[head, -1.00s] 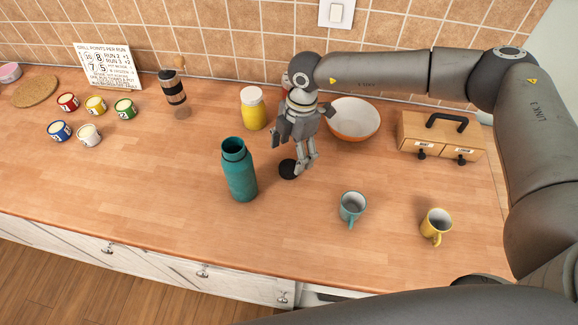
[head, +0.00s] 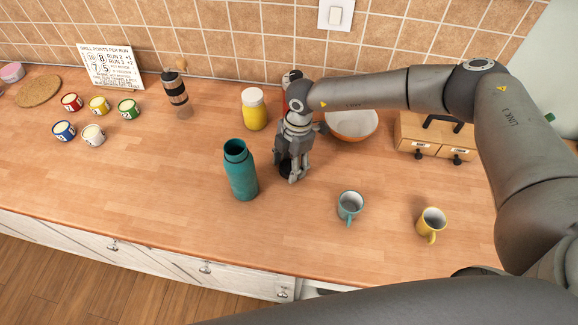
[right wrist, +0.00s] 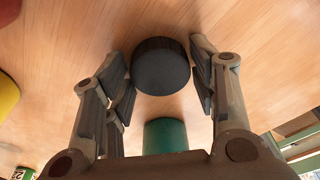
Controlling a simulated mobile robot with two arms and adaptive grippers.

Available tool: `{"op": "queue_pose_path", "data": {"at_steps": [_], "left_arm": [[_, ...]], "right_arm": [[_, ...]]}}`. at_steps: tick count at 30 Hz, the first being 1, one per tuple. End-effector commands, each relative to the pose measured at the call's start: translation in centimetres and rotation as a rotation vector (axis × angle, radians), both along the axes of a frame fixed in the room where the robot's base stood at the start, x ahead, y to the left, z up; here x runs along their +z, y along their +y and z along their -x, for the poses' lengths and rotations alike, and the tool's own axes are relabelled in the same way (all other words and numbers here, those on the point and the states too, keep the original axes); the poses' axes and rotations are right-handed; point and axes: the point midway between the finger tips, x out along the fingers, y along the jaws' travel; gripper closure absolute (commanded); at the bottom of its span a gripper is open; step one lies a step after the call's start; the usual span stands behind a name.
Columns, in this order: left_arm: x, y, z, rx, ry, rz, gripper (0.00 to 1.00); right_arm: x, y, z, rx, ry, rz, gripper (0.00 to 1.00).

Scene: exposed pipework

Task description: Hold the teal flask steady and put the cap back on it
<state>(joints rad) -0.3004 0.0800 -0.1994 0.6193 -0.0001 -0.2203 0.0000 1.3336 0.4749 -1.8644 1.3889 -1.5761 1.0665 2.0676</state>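The teal flask (head: 241,172) stands upright and uncapped on the wooden counter, its dark mouth facing up. In the right wrist view, part of the flask (right wrist: 165,135) shows below the cap. The round black cap lies on the counter just right of the flask, mostly hidden by my gripper in the head view. It shows clearly in the right wrist view (right wrist: 160,66). My right gripper (head: 288,172) points down over the cap. Its open fingers stand on either side of the cap, with small gaps visible. My left gripper is not in view.
A yellow jar (head: 255,112) and an orange-and-white bowl (head: 352,125) stand behind the gripper. A teal mug (head: 349,207) and a yellow mug (head: 431,224) are to the right. Several small tins stand at far left. The counter left of the flask is clear.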

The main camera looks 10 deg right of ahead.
Motion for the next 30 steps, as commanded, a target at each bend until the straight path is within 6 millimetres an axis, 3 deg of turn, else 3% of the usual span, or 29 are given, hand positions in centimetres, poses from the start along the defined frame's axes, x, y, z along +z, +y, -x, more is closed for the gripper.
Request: {"op": "queue_pose_path", "data": {"at_steps": [3, 17, 24, 30], "left_arm": [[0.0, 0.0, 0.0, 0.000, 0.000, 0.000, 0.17], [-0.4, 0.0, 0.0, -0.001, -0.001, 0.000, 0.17], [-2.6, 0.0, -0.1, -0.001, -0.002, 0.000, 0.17], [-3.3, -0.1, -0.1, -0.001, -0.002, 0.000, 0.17]], "right_arm": [[0.0, 0.0, 0.0, 0.000, 0.000, 0.000, 0.64], [0.3, 0.0, 0.0, 0.000, -0.001, 0.000, 0.65], [2.8, 0.0, -0.1, 0.002, -0.005, -0.002, 0.65], [5.8, -0.1, 2.5, 0.004, -0.003, -0.002, 0.65]]}}
